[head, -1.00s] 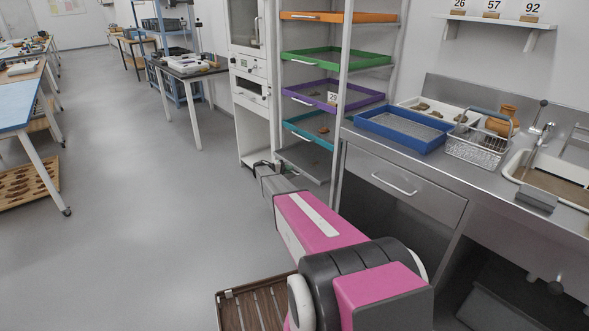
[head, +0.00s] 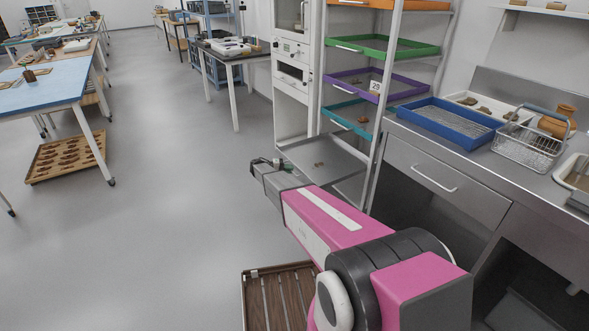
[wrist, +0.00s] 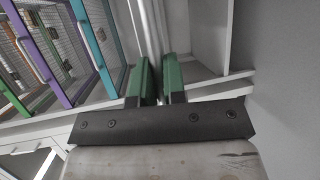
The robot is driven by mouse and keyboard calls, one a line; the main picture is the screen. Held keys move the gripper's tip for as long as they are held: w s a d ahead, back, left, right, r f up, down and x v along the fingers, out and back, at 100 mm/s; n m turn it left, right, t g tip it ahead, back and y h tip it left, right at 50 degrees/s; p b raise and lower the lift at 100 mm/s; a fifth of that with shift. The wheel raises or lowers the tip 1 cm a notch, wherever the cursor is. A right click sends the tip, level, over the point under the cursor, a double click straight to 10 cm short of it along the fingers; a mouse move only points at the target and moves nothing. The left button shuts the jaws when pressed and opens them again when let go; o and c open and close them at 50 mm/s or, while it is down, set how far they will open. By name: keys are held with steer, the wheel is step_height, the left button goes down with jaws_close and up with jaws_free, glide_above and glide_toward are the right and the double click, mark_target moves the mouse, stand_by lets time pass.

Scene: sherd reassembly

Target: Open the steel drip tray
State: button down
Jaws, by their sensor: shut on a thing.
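The steel drip tray (head: 340,153) is the grey lowest tray of the rack in the head view. It sticks out past the coloured trays above it, and small brown pieces (head: 319,164) lie in it. My gripper (head: 262,164) is at the tray's front left side and is shut on it. The exact hold is too small to make out.
Turquoise (head: 350,118), purple (head: 375,86), green (head: 385,46) and orange trays sit above. A steel counter (head: 470,160) with a drawer stands at the right. A blue-topped table (head: 45,88) is at the left. The grey floor (head: 165,225) between is clear.

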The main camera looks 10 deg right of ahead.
steer(key=shift+a, duration=0.1)
steer(key=c, duration=1.2)
jaws_free()
steer(key=a+r, duration=0.2)
steer(key=a, duration=0.8)
steer(key=shift+w+a, duration=0.25)
steer(key=shift+a, duration=0.05)
steer(key=s+d+r+y, duration=0.1)
steer(key=s+d+y, duration=0.15)
steer(key=s, duration=0.45)
steer(key=s+d+r+y, duration=0.2)
steer(key=s+d, duration=0.2)
steer(key=s, duration=0.2)
steer(key=s+r+y, duration=0.3)
steer(key=s, duration=0.7)
steer(key=s+r+y, duration=0.3)
steer(key=s+y, duration=0.1)
steer(key=s, duration=0.7)
steer(key=s+r+t+y, duration=0.1)
steer(key=s+r+y, duration=0.2)
steer(key=s, duration=0.7)
steer(key=shift+s+d+y, duration=0.2)
steer(key=shift+d+y, duration=0.2)
steer(key=shift+y, duration=0.35)
